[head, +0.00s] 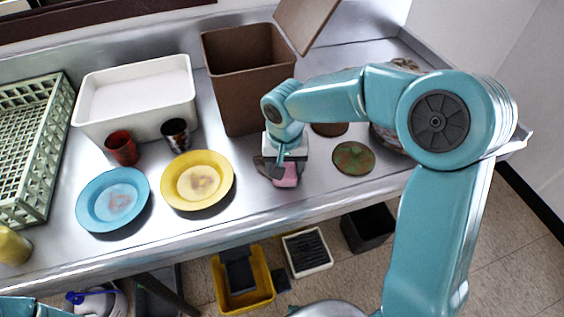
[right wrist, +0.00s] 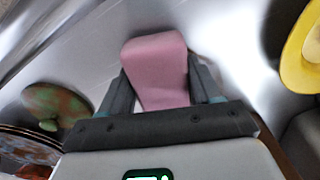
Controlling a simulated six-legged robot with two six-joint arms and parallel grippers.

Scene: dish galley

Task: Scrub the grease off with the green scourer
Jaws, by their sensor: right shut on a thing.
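My right gripper (head: 276,172) is shut on a pink block (head: 286,176), low over the steel counter. In the right wrist view the pink block (right wrist: 157,72) sits between the two fingers (right wrist: 160,95). I cannot tell whether it touches the counter. No plainly green scourer shows. A round green disc with brown blotches (head: 353,158) lies right of the gripper; the wrist view shows a green knob on it (right wrist: 48,125). A blue plate (head: 93,212) and a yellow plate (head: 221,201) carry reddish-brown stains. My left gripper is out of view.
Stained red (head: 122,148) and dark (head: 176,134) cups stand behind the plates, before a white tub (head: 138,110). A brown bin (head: 240,120) stands behind the gripper. A pale green rack (head: 45,150) is at left. Counter between the yellow plate and gripper is clear.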

